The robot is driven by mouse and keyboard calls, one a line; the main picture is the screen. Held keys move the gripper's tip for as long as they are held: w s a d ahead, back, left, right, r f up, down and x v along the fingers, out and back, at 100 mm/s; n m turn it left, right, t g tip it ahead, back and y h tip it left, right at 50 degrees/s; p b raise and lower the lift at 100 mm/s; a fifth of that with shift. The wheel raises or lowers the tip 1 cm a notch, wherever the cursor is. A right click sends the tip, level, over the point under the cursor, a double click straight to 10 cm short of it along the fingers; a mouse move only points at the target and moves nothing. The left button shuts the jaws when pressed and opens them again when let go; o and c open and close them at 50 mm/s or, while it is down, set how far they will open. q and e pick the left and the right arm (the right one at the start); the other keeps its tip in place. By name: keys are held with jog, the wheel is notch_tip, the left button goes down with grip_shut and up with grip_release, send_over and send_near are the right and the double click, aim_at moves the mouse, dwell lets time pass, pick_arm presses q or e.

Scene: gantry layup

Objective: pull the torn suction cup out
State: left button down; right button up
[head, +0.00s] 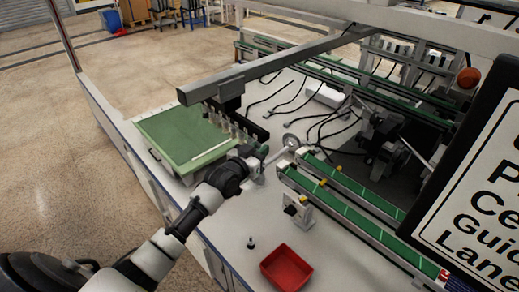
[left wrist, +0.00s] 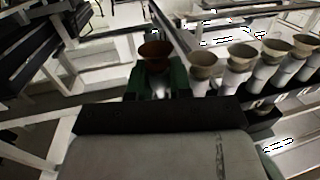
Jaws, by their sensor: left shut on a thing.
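A row of pale suction cups on upright stems (head: 226,124) hangs by the dark bar of the gantry beam in the head view. In the left wrist view, several tan cups (left wrist: 242,55) stand in this row at the right. My left gripper (head: 262,153) is at the near right end of the row. In the left wrist view its green fingers (left wrist: 158,82) are shut on a darker brown suction cup (left wrist: 155,52), apart from the tan ones. I cannot make out a tear, nor whether this cup is still on its stem. My right gripper is out of view.
A red bin (head: 287,268) stands on the white table front, with a small black part (head: 251,243) to its left. A green-topped tray (head: 183,138) lies left of the row. Green conveyor lanes (head: 345,197) and a large sign (head: 478,180) occupy the right.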

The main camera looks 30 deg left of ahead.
pick_arm(q)
jog(key=shift+f+b, duration=0.4)
jog(key=shift+f, duration=0.3)
jog(key=shift+f, duration=0.15)
dwell(0.3)
notch_tip(320, 180, down, 4)
jog(key=shift+r+b, duration=0.2)
jog(key=shift+b, duration=1.05)
